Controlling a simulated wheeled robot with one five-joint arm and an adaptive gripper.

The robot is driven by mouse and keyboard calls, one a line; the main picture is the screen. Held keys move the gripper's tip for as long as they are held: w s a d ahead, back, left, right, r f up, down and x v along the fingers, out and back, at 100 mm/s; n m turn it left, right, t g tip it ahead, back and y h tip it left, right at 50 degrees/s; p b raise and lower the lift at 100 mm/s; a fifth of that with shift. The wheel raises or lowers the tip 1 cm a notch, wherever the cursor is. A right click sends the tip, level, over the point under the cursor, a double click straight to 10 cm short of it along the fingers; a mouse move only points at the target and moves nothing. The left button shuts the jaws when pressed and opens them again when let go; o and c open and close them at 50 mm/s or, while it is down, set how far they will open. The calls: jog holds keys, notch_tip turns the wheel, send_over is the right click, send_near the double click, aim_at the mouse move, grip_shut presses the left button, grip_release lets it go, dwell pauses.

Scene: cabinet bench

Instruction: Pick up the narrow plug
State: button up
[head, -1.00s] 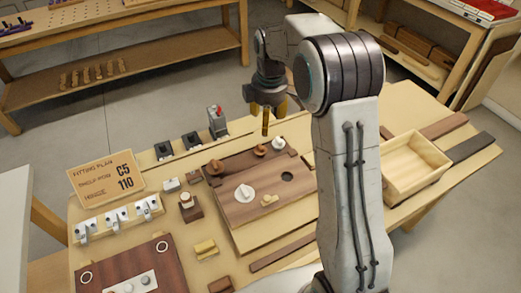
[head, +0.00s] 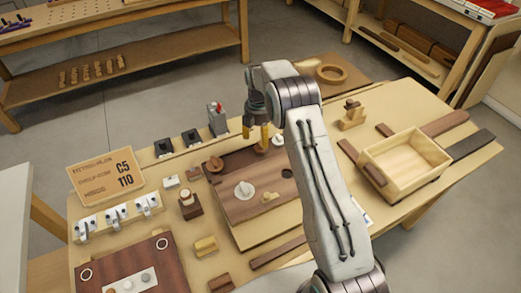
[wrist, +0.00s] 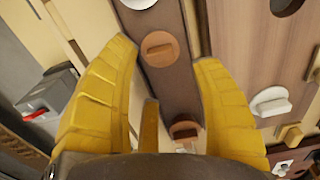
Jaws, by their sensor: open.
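My gripper (head: 256,138) is open and empty, pointing down above the back strip of the dark wooden board (head: 235,208). A round orange-brown plug with a raised grip (wrist: 160,48) lies between the fingertips in the wrist view, apart from them. It also shows just beneath the gripper in the head view (head: 261,150). A darker brown plug (head: 215,165) sits left on the same strip and a white one (head: 277,140) right. A white round knob (head: 244,190) and a small tan piece (head: 268,197) are on the board. I cannot tell which is the narrow plug.
The board has a round dark hole (head: 287,173). A grey device with a red top (head: 217,118) stands close left of the gripper. An open wooden box (head: 405,160) is at the right. A sign (head: 106,180) and metal clamps (head: 116,216) are at the left.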

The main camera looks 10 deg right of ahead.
aim_at(260, 143)
jog(key=shift+d+f+b, duration=0.15)
jog(key=shift+f+b, duration=0.5)
jog(key=shift+f, duration=0.65)
jog(key=shift+d+f+b, duration=0.1)
jog(key=shift+f+b, duration=0.5)
jog(key=shift+f, duration=0.7)
jog(key=c, duration=0.7)
